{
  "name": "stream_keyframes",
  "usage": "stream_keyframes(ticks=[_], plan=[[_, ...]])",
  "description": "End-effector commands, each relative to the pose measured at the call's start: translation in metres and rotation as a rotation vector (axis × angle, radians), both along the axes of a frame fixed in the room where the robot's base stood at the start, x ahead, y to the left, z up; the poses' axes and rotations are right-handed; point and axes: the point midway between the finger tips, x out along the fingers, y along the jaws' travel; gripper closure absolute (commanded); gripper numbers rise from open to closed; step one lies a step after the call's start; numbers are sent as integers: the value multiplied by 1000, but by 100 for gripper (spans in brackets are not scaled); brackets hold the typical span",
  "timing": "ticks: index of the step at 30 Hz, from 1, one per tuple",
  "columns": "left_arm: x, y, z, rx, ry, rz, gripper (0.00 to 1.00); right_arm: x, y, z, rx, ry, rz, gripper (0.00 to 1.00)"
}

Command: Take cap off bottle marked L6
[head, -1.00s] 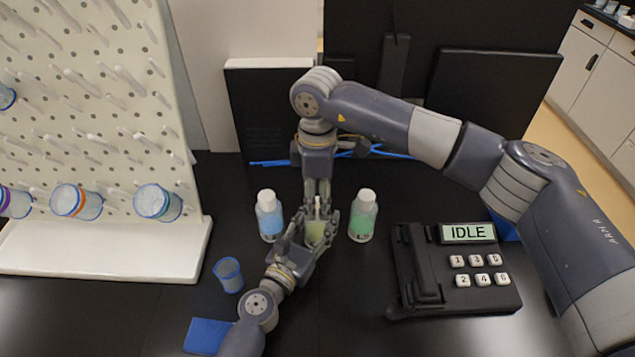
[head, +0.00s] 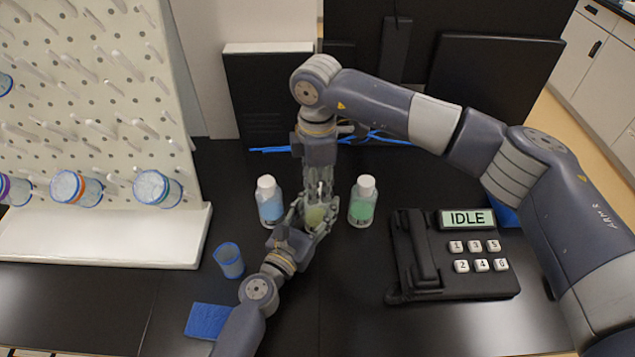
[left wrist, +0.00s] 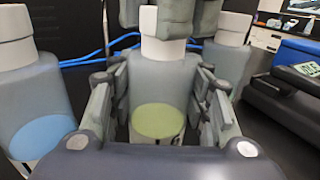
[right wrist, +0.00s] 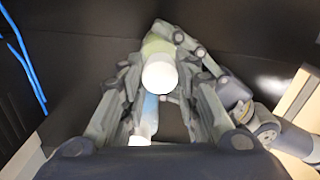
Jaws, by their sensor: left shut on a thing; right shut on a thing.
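A clear bottle with yellow-green liquid (head: 315,214) stands between two other bottles and also fills the middle of the left wrist view (left wrist: 158,115). My left gripper (head: 313,222) is shut on its body from the near side. Its white cap (left wrist: 163,42) shows in the left wrist view and end-on in the right wrist view (right wrist: 159,73). My right gripper (head: 318,192) reaches down from above and is shut on this cap. The cap looks seated on the bottle. I cannot read an L6 mark on any bottle.
A blue-liquid bottle (head: 270,207) and a green-liquid bottle (head: 362,207), both white-capped, stand close on either side. A keypad device reading IDLE (head: 455,255) sits right. A pegboard rack (head: 100,238) stands far left.

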Motion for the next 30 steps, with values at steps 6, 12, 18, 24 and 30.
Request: stream_keyframes(ticks=[6, 12, 18, 24, 30], plan=[[0, -1, 0, 1, 0, -2, 100, 1, 0, 1, 0, -2, 357, 100], [-1, -1, 0, 1, 0, -2, 100, 1, 0, 1, 0, -3, 689, 100], [-1, -1, 0, 1, 0, -2, 100, 1, 1, 1, 1, -2, 1019, 100], [-1, -1, 0, 1, 0, -2, 100, 1, 1, 1, -1, -1, 1350, 100], [-1, -1, 0, 0, 1, -2, 100, 0, 1, 2, 2, -2, 1680, 100]])
